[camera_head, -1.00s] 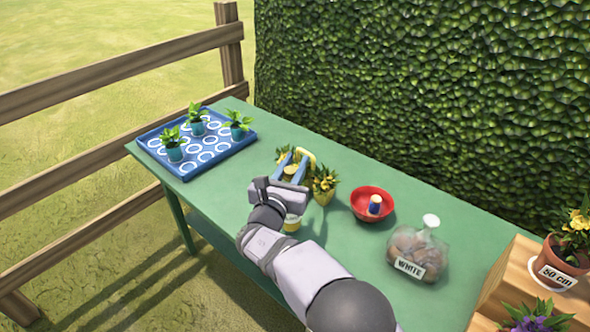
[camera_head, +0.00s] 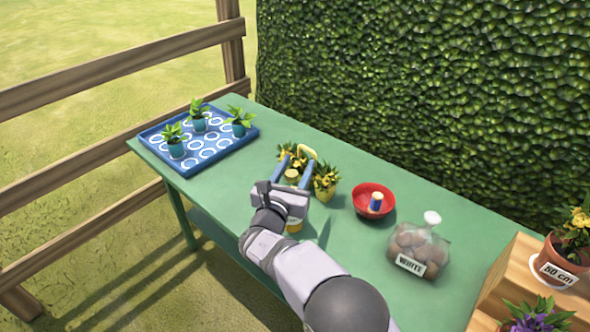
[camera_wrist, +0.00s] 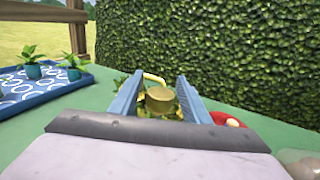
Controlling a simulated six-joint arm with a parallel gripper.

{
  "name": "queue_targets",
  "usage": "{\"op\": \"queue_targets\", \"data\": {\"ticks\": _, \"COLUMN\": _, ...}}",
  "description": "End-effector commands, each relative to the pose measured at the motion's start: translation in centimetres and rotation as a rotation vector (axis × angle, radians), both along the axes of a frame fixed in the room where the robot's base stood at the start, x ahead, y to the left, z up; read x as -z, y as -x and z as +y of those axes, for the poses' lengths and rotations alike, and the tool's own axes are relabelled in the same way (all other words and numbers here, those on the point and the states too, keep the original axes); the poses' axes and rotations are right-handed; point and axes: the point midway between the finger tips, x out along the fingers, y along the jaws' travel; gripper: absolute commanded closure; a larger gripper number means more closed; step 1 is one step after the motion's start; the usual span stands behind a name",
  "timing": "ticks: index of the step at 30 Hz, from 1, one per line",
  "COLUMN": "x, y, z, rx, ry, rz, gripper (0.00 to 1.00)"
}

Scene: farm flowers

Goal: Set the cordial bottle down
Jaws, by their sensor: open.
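The cordial bottle stands between the two blue fingers of my gripper (camera_head: 293,170). Its yellowish cap (camera_head: 292,175) shows between the fingers, and a yellow-orange lower part (camera_head: 294,226) shows below my wrist. The middle is hidden by my gripper. In the wrist view, the gold-coloured cap (camera_wrist: 160,99) sits between the fingers (camera_wrist: 161,90), with a gap on each side. My gripper is open around the bottle. The bottle looks upright on the green table (camera_head: 345,240); its base contact is not clearly seen.
Yellow-flowered pots (camera_head: 326,180) and a yellow handle (camera_head: 308,151) stand close behind the gripper. A blue tray (camera_head: 155,137) with potted seedlings is at the left.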

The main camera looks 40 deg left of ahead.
Motion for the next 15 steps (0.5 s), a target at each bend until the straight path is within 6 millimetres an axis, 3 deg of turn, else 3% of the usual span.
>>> {"op": "queue_targets", "data": {"ticks": 8, "x": -0.2, "y": 1.1, "z": -0.3, "rx": -0.003, "ry": 0.000, "rz": 0.001, "gripper": 0.57}}
{"op": "queue_targets", "data": {"ticks": 15, "x": -0.1, "y": 4.5, "z": -1.7, "rx": -0.003, "ry": 0.000, "rz": 0.001, "gripper": 0.57}}
